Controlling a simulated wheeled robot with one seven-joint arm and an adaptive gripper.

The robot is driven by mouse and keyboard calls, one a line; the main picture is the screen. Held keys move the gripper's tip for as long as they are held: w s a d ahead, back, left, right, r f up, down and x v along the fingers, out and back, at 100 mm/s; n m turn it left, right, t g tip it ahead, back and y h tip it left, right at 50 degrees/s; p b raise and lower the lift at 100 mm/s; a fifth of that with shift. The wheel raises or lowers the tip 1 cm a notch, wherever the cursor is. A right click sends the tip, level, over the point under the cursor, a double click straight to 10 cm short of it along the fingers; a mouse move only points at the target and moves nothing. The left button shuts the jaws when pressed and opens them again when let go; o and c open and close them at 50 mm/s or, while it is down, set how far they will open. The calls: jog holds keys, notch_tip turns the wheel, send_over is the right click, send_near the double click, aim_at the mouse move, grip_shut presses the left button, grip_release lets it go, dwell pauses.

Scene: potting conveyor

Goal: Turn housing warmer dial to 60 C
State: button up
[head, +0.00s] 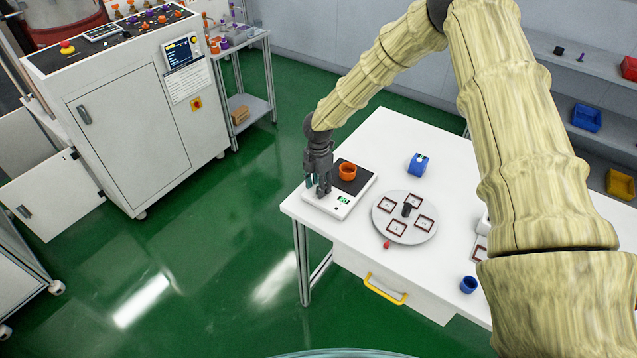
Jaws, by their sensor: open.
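The housing warmer appears to be the white box (329,206) with a black top plate (362,184), at the left end of the white table. An orange cup-like housing (347,171) stands on the plate. A small green display (344,199) is lit on the warmer's front strip; its figures are too small to read surely. My gripper (318,190) is open and points down over the left part of that strip. The dial cannot be made out and may be hidden behind the fingers. I cannot tell whether the fingers touch it.
A round grey turntable (407,232) with square frames and a dark centre post stands right of the warmer. A blue block (418,164) is behind it, a small red piece (387,244) in front. A blue cup (468,285) stands near the front edge.

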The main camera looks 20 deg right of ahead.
jog(key=shift+s+r, duration=0.15)
jog(key=shift+s, duration=0.25)
jog(key=shift+s+d+r, duration=0.1)
jog(key=shift+s+r, duration=0.35)
jog(key=shift+s, duration=0.2)
jog(key=shift+s+r, duration=0.1)
jog(key=shift+c, duration=1)
jog(key=shift+w+f, duration=0.55)
grip_shut()
jog(key=shift+r, duration=0.1)
